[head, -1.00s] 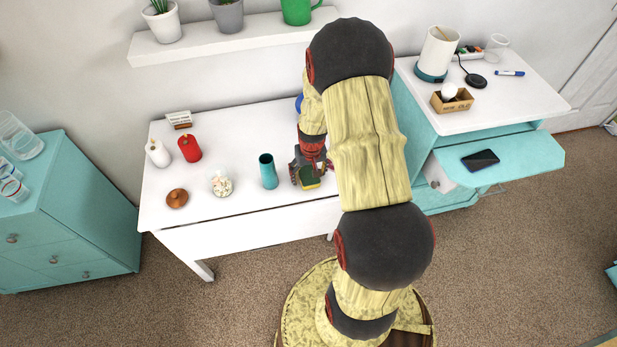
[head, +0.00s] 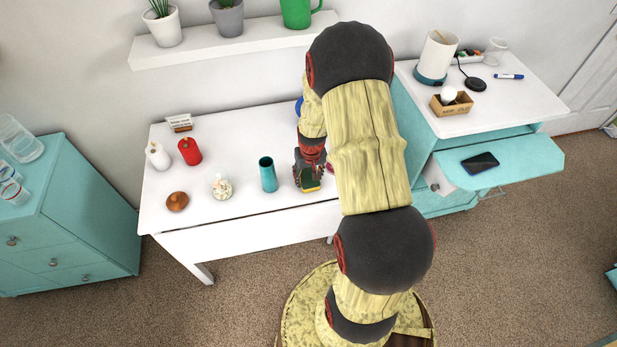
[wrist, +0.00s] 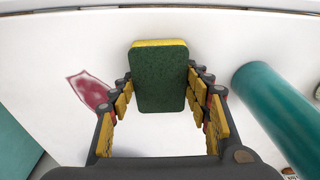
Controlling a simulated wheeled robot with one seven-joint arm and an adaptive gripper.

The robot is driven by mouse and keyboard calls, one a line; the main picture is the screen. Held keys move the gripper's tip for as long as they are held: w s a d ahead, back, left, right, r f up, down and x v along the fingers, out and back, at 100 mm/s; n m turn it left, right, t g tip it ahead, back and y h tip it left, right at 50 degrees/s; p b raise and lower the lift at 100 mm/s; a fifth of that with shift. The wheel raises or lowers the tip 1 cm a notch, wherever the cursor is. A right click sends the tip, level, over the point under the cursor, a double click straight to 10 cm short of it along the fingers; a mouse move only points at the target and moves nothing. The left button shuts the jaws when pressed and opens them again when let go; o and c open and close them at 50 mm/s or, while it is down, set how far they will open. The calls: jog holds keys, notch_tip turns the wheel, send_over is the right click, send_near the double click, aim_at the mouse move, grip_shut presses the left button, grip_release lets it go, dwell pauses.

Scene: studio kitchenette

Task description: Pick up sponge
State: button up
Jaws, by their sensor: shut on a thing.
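The sponge (wrist: 160,82) has a dark green scouring face and a yellow edge. In the wrist view it sits between the fingertips of my gripper (wrist: 160,90), which is shut on its two sides. The green face is turned toward the wrist camera. In the head view my gripper (head: 309,176) is over the right part of the white table, partly beside my arm. A small part of the sponge (head: 311,187) shows at its tips. I cannot tell for sure whether the sponge is clear of the tabletop.
A teal cylinder (head: 268,175) stands close to the left of my gripper. A dark red flat item (wrist: 90,90) lies on the white table (head: 240,205). A glass jar (head: 221,186), wooden lidded pot (head: 177,201) and red bottle (head: 190,151) stand farther left.

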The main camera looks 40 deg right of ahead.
aim_at(308, 175)
jog(key=shift+r, duration=0.6)
notch_tip(308, 175, up, 3)
jog(key=shift+f+p, duration=0.2)
jog(key=shift+p, duration=0.6)
jog(key=s+a+r+p, duration=0.3)
jog(key=s+a+r, duration=0.5)
jog(key=s, duration=0.3)
jog(key=shift+s+a+r+p, duration=0.2)
jog(key=shift+r+p, duration=0.1)
jog(key=shift+r, duration=0.3)
jog(key=shift+o, duration=0.6)
jog(key=c, duration=0.4)
jog(key=shift+w, duration=0.1)
jog(key=shift+c, duration=0.2)
